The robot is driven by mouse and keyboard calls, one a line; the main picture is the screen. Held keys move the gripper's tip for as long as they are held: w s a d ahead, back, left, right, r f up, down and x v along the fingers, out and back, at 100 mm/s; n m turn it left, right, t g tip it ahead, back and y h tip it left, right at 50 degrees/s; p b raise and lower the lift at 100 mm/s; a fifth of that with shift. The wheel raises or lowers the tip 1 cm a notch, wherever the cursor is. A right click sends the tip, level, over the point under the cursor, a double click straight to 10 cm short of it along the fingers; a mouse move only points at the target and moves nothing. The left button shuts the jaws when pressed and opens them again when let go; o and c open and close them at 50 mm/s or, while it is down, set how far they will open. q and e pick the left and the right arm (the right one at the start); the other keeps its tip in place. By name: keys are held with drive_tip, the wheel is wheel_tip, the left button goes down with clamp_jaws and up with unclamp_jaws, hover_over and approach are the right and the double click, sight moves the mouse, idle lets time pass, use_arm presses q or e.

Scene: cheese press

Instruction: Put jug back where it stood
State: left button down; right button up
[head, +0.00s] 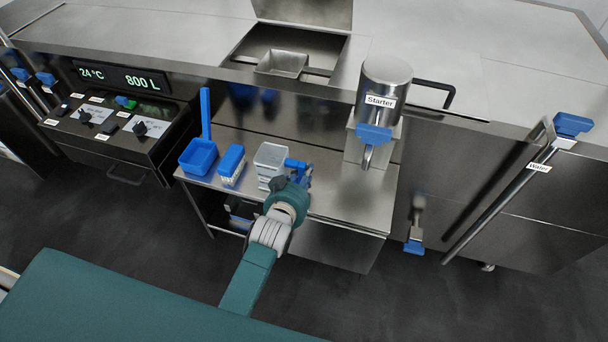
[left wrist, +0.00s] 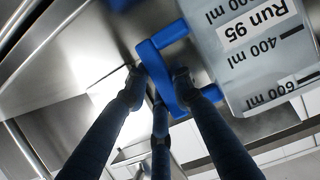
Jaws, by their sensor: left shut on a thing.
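The jug (head: 271,157) is a clear measuring jug with a blue handle, over the small steel table (head: 340,205) in the head view. I cannot tell whether its base touches the table top. In the left wrist view the jug (left wrist: 262,55) fills the upper right, with ml marks and a "Run 95" label that appear upside down. My left gripper (head: 298,178) is at the jug's right side. In the left wrist view my left gripper (left wrist: 158,88) is shut on the blue handle (left wrist: 162,65). My right gripper is in neither view.
A blue scoop (head: 199,154) and a blue-and-white box (head: 231,165) stand left of the jug. The steel "Starter" container (head: 385,85) with a blue-handled tap (head: 374,134) stands to the right. The table top between jug and tap is clear.

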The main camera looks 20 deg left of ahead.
use_arm(q)
drive_tip(key=c, duration=1.5)
unclamp_jaws()
drive_tip(key=v, duration=1.2)
drive_tip(key=s+d+f+m+g+h, duration=0.1)
drive_tip(key=s+f+g, duration=0.35)
drive_tip(key=f, duration=0.95)
drive_tip(key=s+d+f+m+g, duration=0.1)
drive_tip(key=s+f, duration=0.6)
drive_tip(key=f, duration=0.6)
drive_tip(key=s+a+f+g, duration=0.2)
drive_tip(key=s+f, duration=0.4)
drive_tip(key=s, duration=0.3)
drive_tip(key=s+a+f+g+y, duration=0.1)
drive_tip(key=s+a+f+g, duration=0.1)
drive_tip(key=s+a+f, duration=0.2)
drive_tip(key=s+a+f+g, duration=0.3)
drive_tip(key=s+f, duration=0.7)
drive_tip(key=s, duration=0.6)
drive_tip(key=shift+s+a, duration=0.2)
drive_tip(key=shift+a, duration=0.45)
